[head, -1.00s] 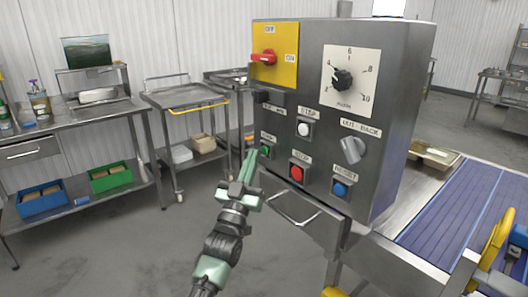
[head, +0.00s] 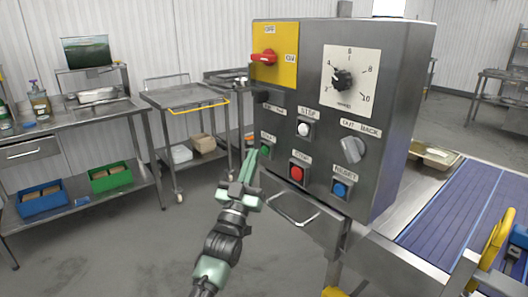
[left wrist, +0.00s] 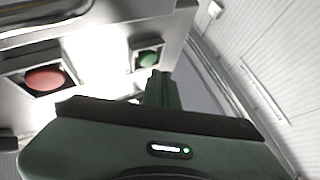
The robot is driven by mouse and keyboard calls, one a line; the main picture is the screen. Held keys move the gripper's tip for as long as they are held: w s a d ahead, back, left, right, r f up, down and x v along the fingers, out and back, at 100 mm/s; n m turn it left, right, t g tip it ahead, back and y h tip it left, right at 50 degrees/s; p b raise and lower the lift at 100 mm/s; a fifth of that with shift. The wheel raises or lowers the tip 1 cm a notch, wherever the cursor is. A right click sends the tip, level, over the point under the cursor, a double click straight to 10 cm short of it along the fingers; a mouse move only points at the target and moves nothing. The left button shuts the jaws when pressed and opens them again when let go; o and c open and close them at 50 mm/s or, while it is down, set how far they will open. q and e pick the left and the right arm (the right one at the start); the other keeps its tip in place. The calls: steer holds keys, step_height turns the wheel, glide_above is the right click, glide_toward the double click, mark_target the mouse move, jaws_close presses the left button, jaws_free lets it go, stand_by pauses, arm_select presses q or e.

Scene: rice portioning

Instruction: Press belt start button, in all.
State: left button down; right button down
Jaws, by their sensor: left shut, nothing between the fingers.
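The green button (head: 265,151) is at the left of the lower rows on the grey control box (head: 405,110), under a small label that reads like START. My left gripper (head: 250,157) is shut and empty, its fingertips just left of the green button in the head view. In the left wrist view the green button (left wrist: 147,59) shows just beyond the dark fingers (left wrist: 160,88). I cannot tell whether the tips touch the box. My right gripper is not in view.
A red button (head: 297,173), a blue button (head: 340,190), a white button (head: 304,129), a grey knob (head: 352,150), a dial (head: 343,80) and a red switch (head: 264,58) share the panel. A blue belt (head: 455,215) runs at right. A cart (head: 185,98) stands behind.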

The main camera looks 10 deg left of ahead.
arm_select(q)
steer(key=shift+w+d, duration=0.1)
stand_by(0.3)
steer(key=shift+w+d, duration=0.2)
steer(key=shift+w, duration=0.05)
